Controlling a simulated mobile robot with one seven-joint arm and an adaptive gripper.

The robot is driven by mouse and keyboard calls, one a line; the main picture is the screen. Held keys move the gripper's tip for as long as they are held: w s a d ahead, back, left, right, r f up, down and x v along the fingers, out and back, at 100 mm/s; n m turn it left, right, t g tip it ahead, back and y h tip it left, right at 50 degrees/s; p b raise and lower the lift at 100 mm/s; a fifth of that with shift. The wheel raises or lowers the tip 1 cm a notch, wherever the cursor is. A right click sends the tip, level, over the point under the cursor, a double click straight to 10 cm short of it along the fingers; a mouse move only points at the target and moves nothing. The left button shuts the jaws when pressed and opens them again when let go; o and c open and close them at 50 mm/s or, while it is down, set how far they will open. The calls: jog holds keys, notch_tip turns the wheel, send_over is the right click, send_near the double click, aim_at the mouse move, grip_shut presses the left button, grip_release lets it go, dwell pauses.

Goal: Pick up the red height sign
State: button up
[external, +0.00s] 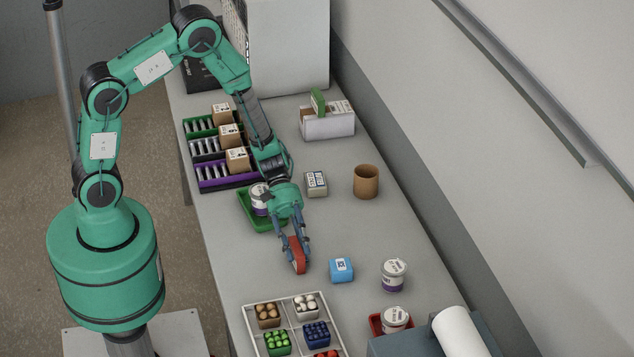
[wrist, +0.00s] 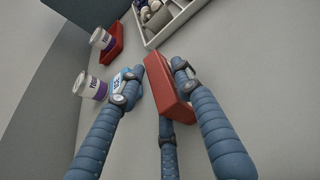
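The red height sign (wrist: 166,82) is a narrow red block between the fingers of my gripper (wrist: 156,82) in the wrist view. A gap shows between the block and the left finger. The right finger and the lower finger overlap the block's edge, and I cannot tell whether they touch it. In the external view the red sign (external: 298,257) is between the fingertips of my gripper (external: 297,262), low over the table. Whether its underside rests on the table is hidden.
A blue box (external: 341,270) stands close to the right of my gripper. A white-lidded tub (external: 393,275) is farther right, with another in a red tray (external: 376,323). A divided white tray (external: 249,318) lies in front. A green tray (external: 250,217) and brown cup (external: 366,182) are behind.

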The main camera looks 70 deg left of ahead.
jog(key=shift+d+f, duration=0.25)
jog(key=shift+d, duration=0.45)
jog(key=c, duration=0.8)
